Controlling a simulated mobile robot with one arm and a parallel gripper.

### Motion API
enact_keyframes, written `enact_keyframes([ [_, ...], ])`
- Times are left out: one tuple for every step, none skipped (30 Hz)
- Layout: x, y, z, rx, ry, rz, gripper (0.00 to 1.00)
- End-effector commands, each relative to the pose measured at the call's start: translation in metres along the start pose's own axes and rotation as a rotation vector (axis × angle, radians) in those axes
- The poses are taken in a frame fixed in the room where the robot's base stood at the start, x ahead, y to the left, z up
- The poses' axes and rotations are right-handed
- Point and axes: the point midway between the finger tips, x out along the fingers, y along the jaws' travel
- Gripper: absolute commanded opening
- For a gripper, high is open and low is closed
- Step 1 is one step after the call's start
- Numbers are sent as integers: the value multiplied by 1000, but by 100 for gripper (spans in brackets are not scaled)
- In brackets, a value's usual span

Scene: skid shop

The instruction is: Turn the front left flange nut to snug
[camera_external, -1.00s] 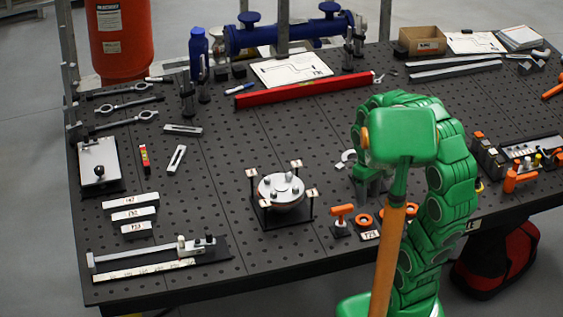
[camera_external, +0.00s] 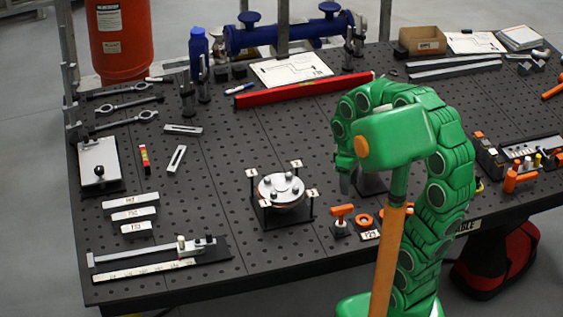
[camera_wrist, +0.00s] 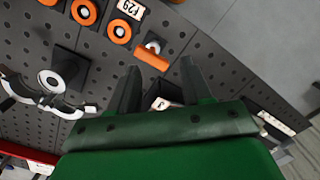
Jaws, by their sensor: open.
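The round metal flange (camera_external: 281,190) stands on a dark four-post fixture near the table's middle, with numbered tags at its corners. Several grey nuts sit on its top; the front left flange nut (camera_external: 272,196) is on the near side. How tight it is cannot be told. My gripper (camera_external: 346,184) is to the right of the flange and apart from it, pointing down. In the wrist view my gripper (camera_wrist: 160,80) shows two dark fingers spread apart. I cannot pick out the flange there.
An orange T-handle tool (camera_external: 342,211) and orange rings (camera_external: 363,219) lie right of the flange; the T-handle (camera_wrist: 151,56) also shows in the wrist view. A slide gauge (camera_external: 150,255) lies front left.

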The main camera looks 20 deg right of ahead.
Motion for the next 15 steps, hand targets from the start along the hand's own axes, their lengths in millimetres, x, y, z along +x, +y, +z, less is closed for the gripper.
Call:
enact_keyframes([
  [-3,-2,-15,-60,5,3,49],
  [-5,-2,-24,-97,10,6,49],
  [-7,-3,-35,-142,15,8,49],
  [-7,-4,-43,-177,16,9,49],
  [-8,-4,-51,-211,17,12,49],
  [-9,-6,-62,-255,20,14,49],
  [-10,-7,-70,-286,25,16,49],
  [-12,-8,-79,-318,30,18,49],
  [-13,-9,-90,-358,34,22,49],
  [-12,-10,-98,-390,35,24,49],
  [-12,-12,-106,-420,36,25,49],
  [-12,-13,-116,-458,39,27,49],
  [-13,-15,-125,-487,43,30,49],
  [-13,-16,-133,-514,47,33,49],
  [-12,-18,-144,-550,50,35,49],
])
